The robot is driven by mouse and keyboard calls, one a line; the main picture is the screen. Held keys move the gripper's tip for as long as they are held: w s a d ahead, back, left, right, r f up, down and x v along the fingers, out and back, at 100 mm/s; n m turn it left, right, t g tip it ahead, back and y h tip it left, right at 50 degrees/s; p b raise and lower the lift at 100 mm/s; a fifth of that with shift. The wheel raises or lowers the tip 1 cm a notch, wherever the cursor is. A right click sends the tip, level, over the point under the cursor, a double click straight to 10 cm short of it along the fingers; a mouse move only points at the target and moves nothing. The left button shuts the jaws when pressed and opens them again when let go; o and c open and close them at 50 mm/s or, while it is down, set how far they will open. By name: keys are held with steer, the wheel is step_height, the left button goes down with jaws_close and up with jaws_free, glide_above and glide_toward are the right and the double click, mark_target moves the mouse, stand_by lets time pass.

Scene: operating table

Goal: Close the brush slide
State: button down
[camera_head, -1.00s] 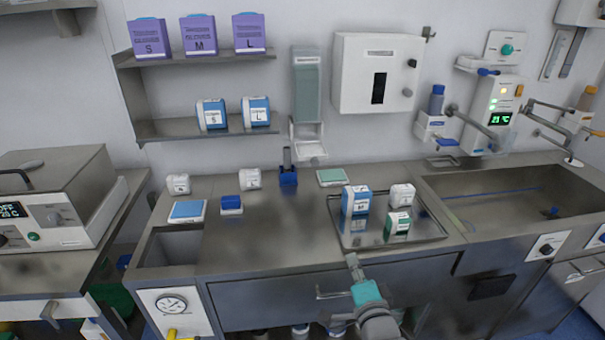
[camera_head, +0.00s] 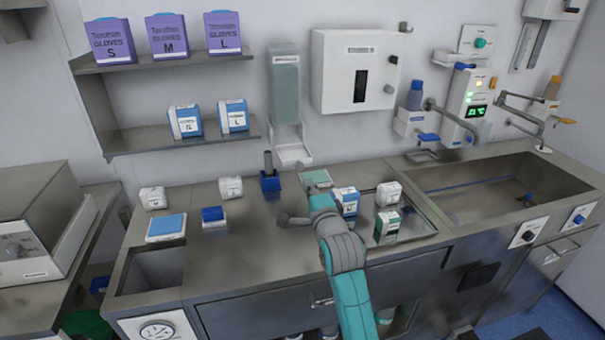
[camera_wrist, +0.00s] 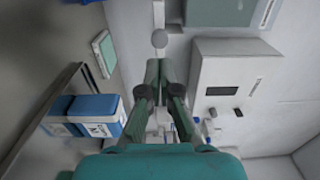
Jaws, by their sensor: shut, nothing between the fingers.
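No part is clearly marked as the brush slide. A white wall box (camera_head: 358,72) with a dark upright window and small round knobs (camera_head: 390,89) on its right may bear it, but I cannot tell whether a slide is open. The box also shows in the wrist view (camera_wrist: 225,120). My gripper (camera_head: 284,218) is over the worktop, below and left of the box. In the wrist view its fingers (camera_wrist: 159,68) are shut together and empty.
A soap dispenser (camera_head: 285,88) hangs left of the box. Blue-white boxes (camera_head: 347,201) and a green box (camera_head: 387,227) stand on the tray beside my arm. The sink (camera_head: 470,195) is at the right.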

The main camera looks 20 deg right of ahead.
mark_target(301, 168)
steer(key=w, duration=0.7)
